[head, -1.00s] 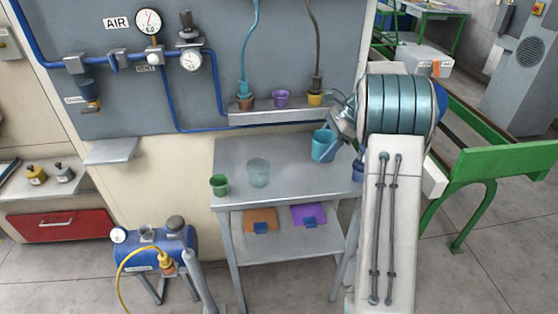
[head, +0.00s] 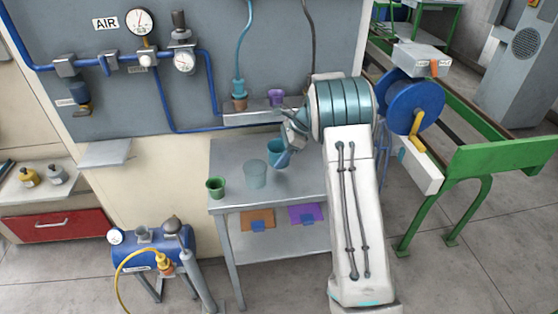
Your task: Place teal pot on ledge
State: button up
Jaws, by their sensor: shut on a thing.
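The teal pot (head: 274,148) is in my gripper (head: 284,158), over the back middle of the grey table; I cannot tell whether its base touches the tabletop. My gripper is shut on the pot's right side, and its fingers hide part of that side. A pale, see-through teal pot shape (head: 255,174) stands on the table in front and to the left of it. A narrow grey ledge (head: 238,119) runs along the wall behind the table. A second small grey ledge (head: 105,153) juts from the wall at the left and is bare.
A green pot (head: 215,187) stands at the left of the grey table (head: 235,150). A brown pot (head: 239,102) and a purple pot (head: 276,97) stand on the back ledge. Hoses hang above it. A blue air tank (head: 150,247) stands on the floor at the left.

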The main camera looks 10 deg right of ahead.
jog(key=shift+f+p, duration=0.3)
jog(key=shift+f, duration=1.5)
jog(key=shift+f, duration=0.15)
jog(key=o, duration=1)
jog(key=shift+c, duration=0.2)
